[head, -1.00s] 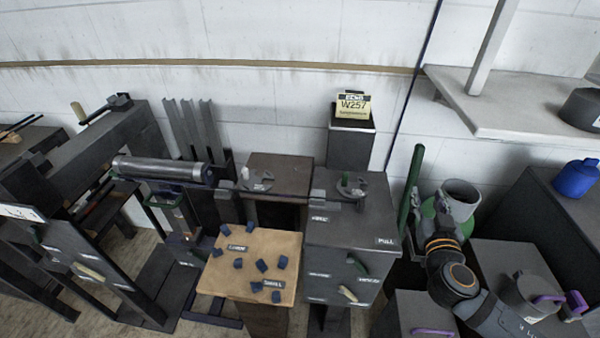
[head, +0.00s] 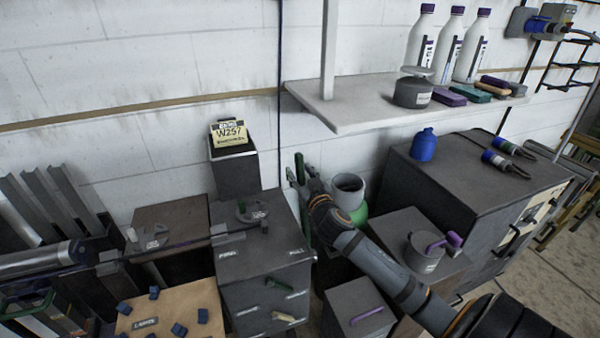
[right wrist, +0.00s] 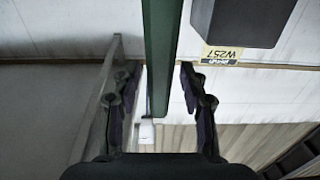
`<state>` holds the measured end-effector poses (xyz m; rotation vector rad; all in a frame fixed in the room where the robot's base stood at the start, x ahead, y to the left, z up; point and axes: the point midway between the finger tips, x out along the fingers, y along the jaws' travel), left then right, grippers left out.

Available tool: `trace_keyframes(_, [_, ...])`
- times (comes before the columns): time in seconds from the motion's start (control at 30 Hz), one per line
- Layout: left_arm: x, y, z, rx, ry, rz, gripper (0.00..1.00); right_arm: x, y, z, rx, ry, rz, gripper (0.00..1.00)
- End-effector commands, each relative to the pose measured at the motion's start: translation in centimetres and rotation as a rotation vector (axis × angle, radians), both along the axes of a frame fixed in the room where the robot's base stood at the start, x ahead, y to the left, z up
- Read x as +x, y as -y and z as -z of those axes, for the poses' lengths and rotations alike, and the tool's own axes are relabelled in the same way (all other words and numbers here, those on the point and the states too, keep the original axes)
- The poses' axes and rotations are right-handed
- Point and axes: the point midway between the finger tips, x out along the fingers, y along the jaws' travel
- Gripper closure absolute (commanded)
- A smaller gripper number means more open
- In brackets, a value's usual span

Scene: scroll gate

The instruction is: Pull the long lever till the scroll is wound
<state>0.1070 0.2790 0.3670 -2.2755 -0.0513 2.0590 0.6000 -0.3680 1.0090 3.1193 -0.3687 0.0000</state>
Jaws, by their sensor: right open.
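The long lever, a green upright bar (head: 299,168), stands right of the dark box labelled PULL, its lower part hidden. My right gripper (head: 304,181) is at the lever, partly hidden by its own wrist. In the right wrist view, the lever (right wrist: 160,45) runs down between the two open fingers (right wrist: 158,80), with gaps on both sides. A grey cylinder with a dark end (head: 35,261) lies at the left edge; I cannot tell whether it is the scroll. My left gripper is not in view.
The dark PULL box (head: 262,258) stands left of the lever. A grey pot (head: 347,190) on a green body is close on its right. A white shelf (head: 350,112) juts out above. A box with a purple handle (head: 365,314) is below my arm.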

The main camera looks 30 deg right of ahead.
Motion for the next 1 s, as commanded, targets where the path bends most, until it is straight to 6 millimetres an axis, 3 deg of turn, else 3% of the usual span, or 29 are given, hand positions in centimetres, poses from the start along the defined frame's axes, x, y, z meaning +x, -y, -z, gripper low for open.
trace_keyframes(0.27, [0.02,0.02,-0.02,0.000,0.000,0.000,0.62,0.20,0.04,0.09,0.000,-0.001,-0.001,0.57])
trace_keyframes(0.6, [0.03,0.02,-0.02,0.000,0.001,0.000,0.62,0.17,0.03,0.08,0.000,-0.001,0.000,1.00])
trace_keyframes(1.0, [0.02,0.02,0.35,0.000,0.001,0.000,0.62,0.21,-0.06,0.21,0.000,0.004,0.000,1.00])
